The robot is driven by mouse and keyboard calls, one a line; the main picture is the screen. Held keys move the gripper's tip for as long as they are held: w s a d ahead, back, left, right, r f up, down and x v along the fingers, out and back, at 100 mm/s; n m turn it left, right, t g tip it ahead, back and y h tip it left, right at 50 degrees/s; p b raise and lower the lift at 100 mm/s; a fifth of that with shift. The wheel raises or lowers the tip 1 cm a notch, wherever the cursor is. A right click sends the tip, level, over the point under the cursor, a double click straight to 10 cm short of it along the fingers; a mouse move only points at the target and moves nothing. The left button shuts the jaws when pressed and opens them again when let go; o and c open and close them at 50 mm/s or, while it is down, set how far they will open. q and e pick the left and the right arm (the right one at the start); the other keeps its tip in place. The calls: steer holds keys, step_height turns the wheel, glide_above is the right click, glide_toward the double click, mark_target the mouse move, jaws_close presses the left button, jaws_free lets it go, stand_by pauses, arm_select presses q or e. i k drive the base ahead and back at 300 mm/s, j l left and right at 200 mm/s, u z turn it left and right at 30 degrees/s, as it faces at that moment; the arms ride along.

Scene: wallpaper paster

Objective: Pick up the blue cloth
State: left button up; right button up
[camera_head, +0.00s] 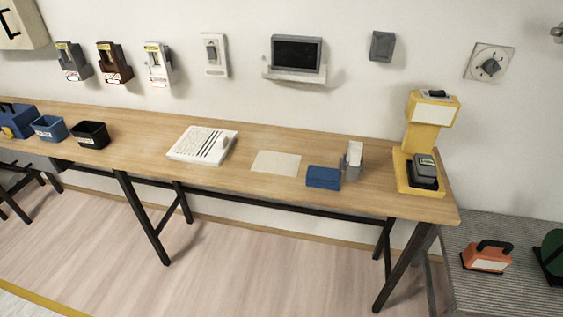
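The blue cloth (323,178) looks like a small folded blue block. It lies near the front edge of the wooden table (110,160), right of the middle. A pale flat sheet (276,163) lies just left of it, and a small grey holder with white cards (353,160) stands close behind it on the right. Neither of my grippers shows in the head view.
A yellow device (418,140) stands at the table's right end. A white panel (202,144) lies left of the sheet. Blue and black bins (91,135) stand at the far left. A grey surface (490,285) with an orange tool (487,257) is at the lower right.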

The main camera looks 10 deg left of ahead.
mark_target(317, 176)
steer(key=i+j, duration=0.2)
steer(key=j, duration=0.15)
steer(key=i+j, duration=0.15)
steer(key=j, duration=0.25)
steer(key=i+j, duration=0.2)
steer(key=j, duration=0.15)
steer(key=i+j, duration=0.2)
steer(key=j, duration=0.2)
steer(key=i+j, duration=0.15)
steer(key=j, duration=0.2)
steer(key=i+j, duration=0.15)
steer(key=i+j+z, duration=0.15)
steer(key=j, duration=0.2)
steer(key=z, duration=1.35)
steer(key=i+l+u, duration=0.3)
steer(key=l, duration=0.4)
steer(key=l+u, duration=0.35)
steer(key=l, duration=0.3)
steer(key=i+l+u, duration=0.1)
steer(key=l+u, duration=0.2)
steer(key=l, duration=0.45)
